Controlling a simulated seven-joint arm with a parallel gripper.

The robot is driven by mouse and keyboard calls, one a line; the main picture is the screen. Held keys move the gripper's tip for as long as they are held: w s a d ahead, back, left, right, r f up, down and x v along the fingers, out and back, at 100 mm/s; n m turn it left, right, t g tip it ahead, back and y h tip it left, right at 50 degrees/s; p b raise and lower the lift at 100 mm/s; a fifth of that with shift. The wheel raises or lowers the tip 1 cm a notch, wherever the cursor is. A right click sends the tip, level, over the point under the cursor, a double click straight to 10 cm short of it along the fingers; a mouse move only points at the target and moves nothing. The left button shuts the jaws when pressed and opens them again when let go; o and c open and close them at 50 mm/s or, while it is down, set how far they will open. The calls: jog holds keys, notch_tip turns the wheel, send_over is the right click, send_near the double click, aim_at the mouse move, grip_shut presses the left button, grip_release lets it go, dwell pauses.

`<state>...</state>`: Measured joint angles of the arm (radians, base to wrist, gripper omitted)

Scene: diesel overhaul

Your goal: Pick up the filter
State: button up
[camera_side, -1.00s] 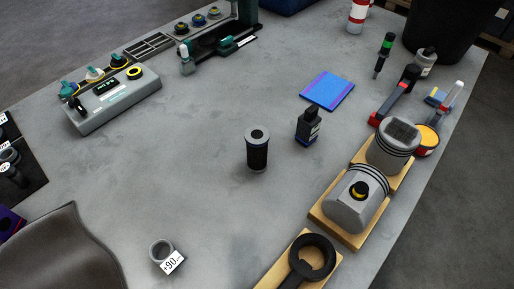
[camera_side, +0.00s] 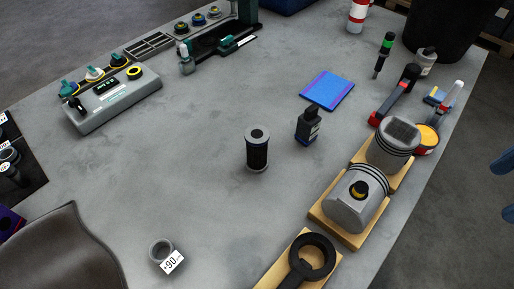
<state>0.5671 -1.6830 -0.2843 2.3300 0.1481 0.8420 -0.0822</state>
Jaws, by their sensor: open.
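The filter (camera_side: 257,152) is a dark upright cylinder with grey end rings and a hole in its top. It stands alone near the middle of the grey table, apart from the things around it. Two dark blue rounded parts, an upper one (camera_side: 504,160) and a lower one (camera_side: 509,213), show at the right edge of the picture, beyond the table. They are cut off by the frame, and I cannot tell what they belong to. I make out no gripper fingers in view, and nothing touches the filter.
A small dark bottle (camera_side: 308,126) stands just right of the filter. Pistons on wooden blocks (camera_side: 357,200) and a connecting rod (camera_side: 312,257) line the right side. A grey ring with a tag (camera_side: 161,250) lies at the front left. The table (camera_side: 190,160) left of the filter is clear.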

jog(key=w+a+m+t+y, duration=0.1)
jog(key=w+a+y, duration=0.3)
jog(key=a, duration=0.7)
jog(key=w+a+m+t+y, duration=0.15)
jog(key=w+a, duration=0.35)
jog(key=a, duration=0.6)
jog(key=m+t, duration=0.3)
jog(key=t, duration=0.5)
send_over(265, 145)
jog(key=s+d, duration=0.2)
jog(key=shift+h, duration=0.25)
jog(key=f, duration=1.2)
jog(key=shift+a+f, duration=0.2)
jog(key=shift+f, duration=0.05)
jog(key=shift+x, duration=3.7)
jog(key=shift+s+d+f, duration=0.1)
jog(key=shift+f, duration=0.1)
jog(key=c, duration=1.2)
jog(key=shift+r, duration=0.1)
